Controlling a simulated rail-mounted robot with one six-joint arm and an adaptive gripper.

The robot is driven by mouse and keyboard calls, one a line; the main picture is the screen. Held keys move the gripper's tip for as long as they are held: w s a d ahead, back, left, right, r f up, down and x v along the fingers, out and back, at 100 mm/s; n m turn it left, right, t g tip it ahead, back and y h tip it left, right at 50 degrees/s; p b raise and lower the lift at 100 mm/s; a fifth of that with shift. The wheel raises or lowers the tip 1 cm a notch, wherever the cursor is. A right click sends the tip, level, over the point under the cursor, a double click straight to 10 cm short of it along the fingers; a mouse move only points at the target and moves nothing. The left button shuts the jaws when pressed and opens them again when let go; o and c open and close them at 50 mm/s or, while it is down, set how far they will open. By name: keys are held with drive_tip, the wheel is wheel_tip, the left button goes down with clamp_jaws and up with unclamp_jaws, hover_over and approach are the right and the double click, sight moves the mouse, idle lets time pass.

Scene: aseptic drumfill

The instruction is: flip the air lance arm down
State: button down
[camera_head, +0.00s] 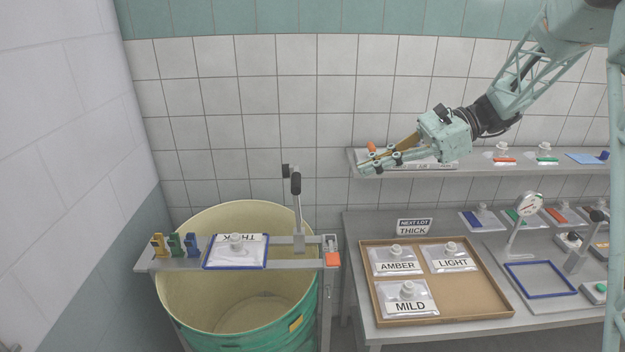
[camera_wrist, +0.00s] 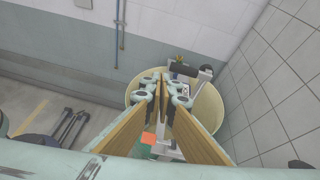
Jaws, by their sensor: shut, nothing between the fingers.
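The air lance arm (camera_head: 297,209) stands upright at the right part of the grey bar across the drum, with a black grip at its top. In the wrist view its black end (camera_wrist: 205,72) shows beyond my fingers. My gripper (camera_head: 367,164) is to the right of the lance arm and higher in the picture, in front of the wall shelf, apart from the lance. Its fingers (camera_wrist: 163,82) are shut and hold nothing. The fingers hide part of the bar and drum in the wrist view.
The open green drum (camera_head: 240,318) stands below the bar (camera_head: 185,264). A THICK bag (camera_head: 236,252) and several coloured clips (camera_head: 175,246) are on the bar. A cardboard tray (camera_head: 480,300) with AMBER, LIGHT and MILD bags is on the right table. A shelf (camera_head: 475,170) runs behind.

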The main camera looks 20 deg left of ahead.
drive_tip(key=w+a+f+m+y, duration=0.1)
drive_tip(key=w+a+f+y, duration=0.1)
drive_tip(key=w, duration=0.4)
drive_tip(key=shift+a+f+m, duration=0.15)
drive_tip(key=shift+f+m, duration=0.25)
drive_tip(key=shift+f, duration=0.4)
drive_tip(key=p+x, duration=0.2)
drive_tip(key=x, duration=1.2)
drive_tip(key=shift+s, duration=0.1)
drive_tip(key=shift+a+r, duration=0.1)
idle(0.4)
